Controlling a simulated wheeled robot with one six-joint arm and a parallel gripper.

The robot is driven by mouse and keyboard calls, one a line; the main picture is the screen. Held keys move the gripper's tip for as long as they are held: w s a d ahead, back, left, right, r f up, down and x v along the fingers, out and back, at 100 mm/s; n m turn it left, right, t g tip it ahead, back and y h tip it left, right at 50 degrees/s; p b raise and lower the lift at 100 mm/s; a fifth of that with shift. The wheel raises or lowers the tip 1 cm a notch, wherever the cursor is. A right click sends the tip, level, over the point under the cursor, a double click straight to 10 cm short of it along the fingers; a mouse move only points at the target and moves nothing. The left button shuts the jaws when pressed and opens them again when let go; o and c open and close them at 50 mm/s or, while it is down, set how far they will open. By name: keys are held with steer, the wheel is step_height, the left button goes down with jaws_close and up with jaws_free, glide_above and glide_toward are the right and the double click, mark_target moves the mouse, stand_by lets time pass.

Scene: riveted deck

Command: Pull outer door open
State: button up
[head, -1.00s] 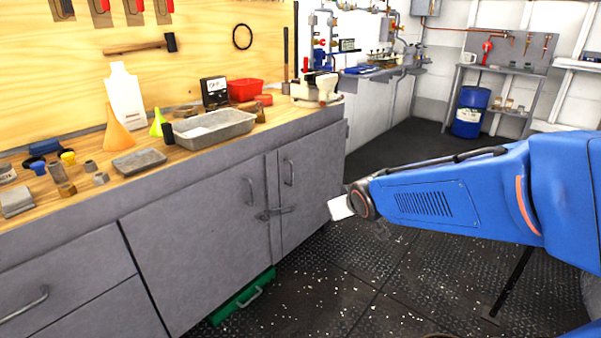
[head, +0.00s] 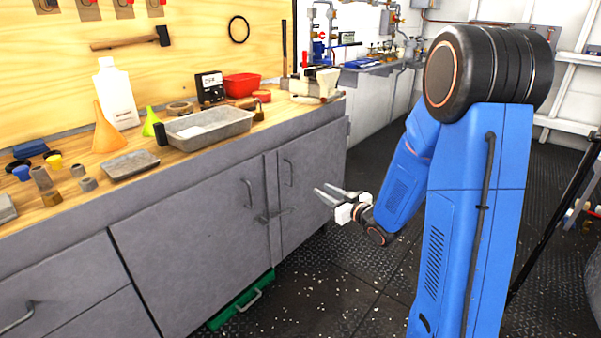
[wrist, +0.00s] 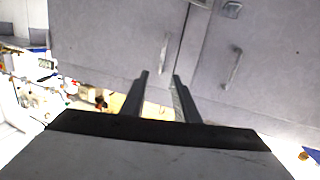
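The grey cabinet has two closed doors side by side. The narrower right door (head: 313,175) has an upright bar handle (head: 289,172), and the wider left door (head: 190,240) has a similar handle (head: 248,192). A latch (head: 275,215) lies across the seam between them. My gripper (head: 319,189) is open and empty, in front of the right door and apart from its handle. In the wrist view my two fingers (wrist: 158,78) stand apart, pointing at the doors; the right door's handle (wrist: 164,53) is just past the fingertips, and the left door's handle (wrist: 233,68) is to the right.
The wooden worktop above holds a metal tray (head: 210,126), a vise (head: 318,85) and bottles. A green case (head: 240,300) sits under the cabinet at floor level. The dark deck in front of the doors (head: 310,290) is largely clear.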

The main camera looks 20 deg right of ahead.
steer(key=shift+w+d+f+t+y, duration=0.1)
steer(key=shift+w+f+t+y, duration=0.2)
steer(key=shift+y, duration=0.4)
steer(key=x, duration=1.7)
jaws_close()
